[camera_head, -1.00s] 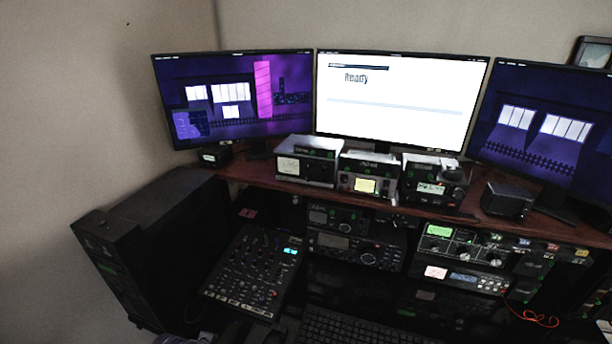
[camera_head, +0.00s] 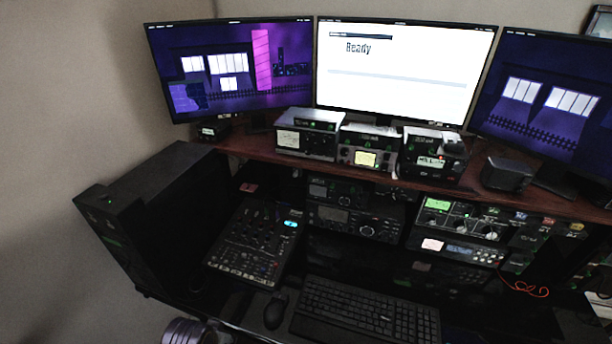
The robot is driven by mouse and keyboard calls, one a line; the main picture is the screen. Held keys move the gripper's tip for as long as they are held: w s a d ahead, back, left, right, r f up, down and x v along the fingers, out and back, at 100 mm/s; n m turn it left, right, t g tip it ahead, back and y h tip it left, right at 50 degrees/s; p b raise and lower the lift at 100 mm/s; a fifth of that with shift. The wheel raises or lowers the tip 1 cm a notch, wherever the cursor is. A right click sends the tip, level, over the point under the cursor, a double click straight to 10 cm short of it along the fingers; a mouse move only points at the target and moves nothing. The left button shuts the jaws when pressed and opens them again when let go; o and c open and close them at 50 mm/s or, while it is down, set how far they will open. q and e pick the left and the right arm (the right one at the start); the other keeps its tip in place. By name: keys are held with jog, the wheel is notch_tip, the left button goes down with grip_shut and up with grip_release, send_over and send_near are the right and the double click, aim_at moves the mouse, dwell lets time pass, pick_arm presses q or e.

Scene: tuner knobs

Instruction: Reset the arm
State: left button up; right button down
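The tuner equipment stands on and under a reddish-brown shelf (camera_head: 250,152). On the shelf are a radio unit with a pale meter (camera_head: 305,138), a unit with a yellow display (camera_head: 368,155) and a black unit with a lit display (camera_head: 432,160). Below it are a unit with a green display and knobs (camera_head: 462,217), a unit with a blue display (camera_head: 460,250) and a dark radio with a large knob (camera_head: 352,223). A mixer (camera_head: 256,243) with many small knobs lies at the left.
Three monitors stand behind: left (camera_head: 220,85), middle reading "Ready" (camera_head: 405,85) and right (camera_head: 540,105). A black computer tower (camera_head: 150,205) stands at the left. A keyboard (camera_head: 365,312) and mouse (camera_head: 276,309) lie in front.

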pick_arm(q)
jog(key=s+f+g, duration=0.1)
jog(key=s+f, duration=0.2)
jog(key=f, duration=1.2)
jog(key=s+f, duration=0.3)
jog(key=f, duration=1.1)
jog(key=s+a+f, duration=0.2)
jog(key=s+f, duration=0.6)
jog(key=s, duration=0.2)
jog(key=s+a+f+g, duration=0.1)
jog(key=s+a+f, duration=0.1)
jog(key=s+f, duration=0.6)
jog(key=shift+s+a+f, duration=0.2)
jog(key=shift+s+f, duration=0.2)
jog(key=shift+s, duration=0.8)
